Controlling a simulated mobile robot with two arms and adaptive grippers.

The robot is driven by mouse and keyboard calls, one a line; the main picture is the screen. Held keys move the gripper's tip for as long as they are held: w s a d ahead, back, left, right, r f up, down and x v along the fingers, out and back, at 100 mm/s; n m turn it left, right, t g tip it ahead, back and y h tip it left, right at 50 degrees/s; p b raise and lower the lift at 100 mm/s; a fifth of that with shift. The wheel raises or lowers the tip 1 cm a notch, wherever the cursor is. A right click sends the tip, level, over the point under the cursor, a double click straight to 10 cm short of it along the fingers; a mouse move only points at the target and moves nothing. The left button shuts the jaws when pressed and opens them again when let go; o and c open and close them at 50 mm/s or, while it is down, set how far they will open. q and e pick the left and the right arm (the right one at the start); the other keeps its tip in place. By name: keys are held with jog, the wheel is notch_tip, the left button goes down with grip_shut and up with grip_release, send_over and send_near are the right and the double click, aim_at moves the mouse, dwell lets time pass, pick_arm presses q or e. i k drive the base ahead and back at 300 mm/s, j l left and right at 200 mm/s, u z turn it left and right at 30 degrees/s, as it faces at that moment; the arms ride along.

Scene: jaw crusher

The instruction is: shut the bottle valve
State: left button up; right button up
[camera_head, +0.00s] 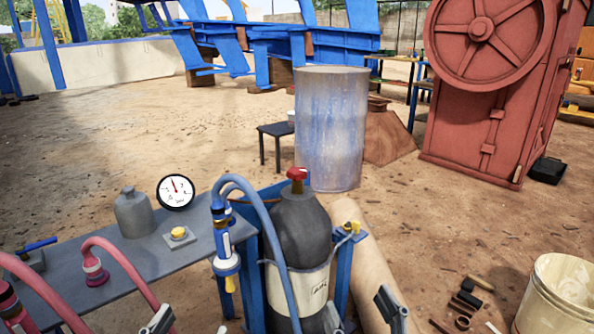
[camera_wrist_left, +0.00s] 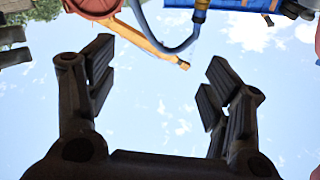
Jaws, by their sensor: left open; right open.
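The grey gas bottle (camera_head: 303,235) stands upright in a blue frame beside the bench, with a pale label band around it. Its red valve knob (camera_head: 297,174) sits on top, with nothing gripping it. My right gripper (camera_head: 362,312) is open at the bottom edge, in front of and below the valve, at the bottle's right. My left gripper shows only as a fingertip (camera_head: 160,320) at the bottom edge, left of the bottle. In the left wrist view the left gripper (camera_wrist_left: 158,80) is open, with nothing between its fingers.
A blue hose (camera_head: 265,215) with a blue and white fitting (camera_head: 224,245) rises close to the bottle's left. The grey bench (camera_head: 130,262) carries a gauge (camera_head: 175,192) and a yellow button (camera_head: 179,234). Pink hoses (camera_head: 120,262) arch at the left. A white bucket (camera_head: 553,300) stands at right.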

aim_at(295, 173)
jog(key=i+l+u, duration=0.15)
jog(key=l, duration=0.2)
jog(key=i+l+u, duration=0.1)
jog(key=l, duration=0.3)
jog(key=i+l+u, duration=0.15)
jog(key=l, duration=0.2)
jog(key=i+l+u, duration=0.15)
jog(key=l, duration=0.25)
